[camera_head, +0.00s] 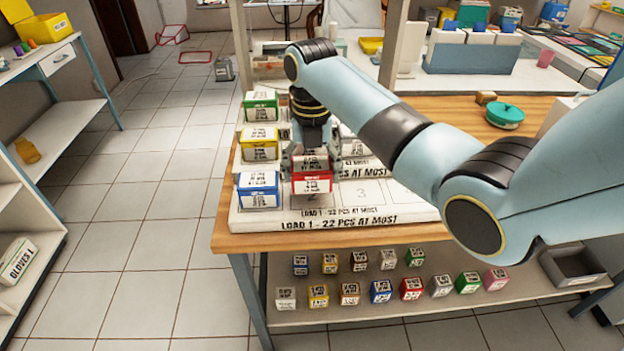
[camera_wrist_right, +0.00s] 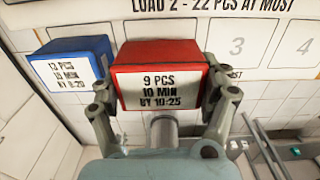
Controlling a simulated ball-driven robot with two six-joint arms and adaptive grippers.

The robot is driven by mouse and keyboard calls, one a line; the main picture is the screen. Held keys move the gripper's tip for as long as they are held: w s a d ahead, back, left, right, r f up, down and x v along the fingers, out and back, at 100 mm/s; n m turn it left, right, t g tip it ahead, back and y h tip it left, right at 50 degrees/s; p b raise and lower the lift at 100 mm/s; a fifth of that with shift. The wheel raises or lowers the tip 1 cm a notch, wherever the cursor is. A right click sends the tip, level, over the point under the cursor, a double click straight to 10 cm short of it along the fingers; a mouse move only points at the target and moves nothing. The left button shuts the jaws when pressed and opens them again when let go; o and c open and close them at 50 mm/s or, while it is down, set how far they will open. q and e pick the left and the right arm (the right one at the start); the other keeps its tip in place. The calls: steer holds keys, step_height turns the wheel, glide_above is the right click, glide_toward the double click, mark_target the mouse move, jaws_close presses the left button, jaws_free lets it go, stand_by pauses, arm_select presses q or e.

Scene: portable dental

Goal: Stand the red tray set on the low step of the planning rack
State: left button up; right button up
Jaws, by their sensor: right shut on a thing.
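The red tray set (camera_head: 312,181) is a box with a white label. In the right wrist view (camera_wrist_right: 160,80) the label reads 9 PCS, 10 MIN, BY 10:25. My right gripper (camera_head: 311,152) is shut on it, one finger at each side. It is at the low step of the white planning rack (camera_head: 345,212), marked LOAD 1, over the place numbered 2. The numeral shows below its front face. I cannot tell whether its base touches the step. My left gripper is not in view.
A blue tray set (camera_head: 258,190) stands just left of the red one. Yellow (camera_head: 259,145) and green (camera_head: 260,108) sets stand on higher steps. Place 3, to the right, is bare. Several small boxes (camera_head: 381,290) sit on the shelf below. A green-lidded dish (camera_head: 505,115) is on the table.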

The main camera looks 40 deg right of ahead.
mark_target(312, 182)
steer(key=shift+f, duration=1.55)
steer(key=o, duration=1.1)
steer(key=shift+s+f, duration=0.1)
steer(key=shift+f, duration=0.05)
steer(key=shift+o, duration=0.2)
step_height(312, 182, up, 12)
steer(key=shift+r, duration=0.2)
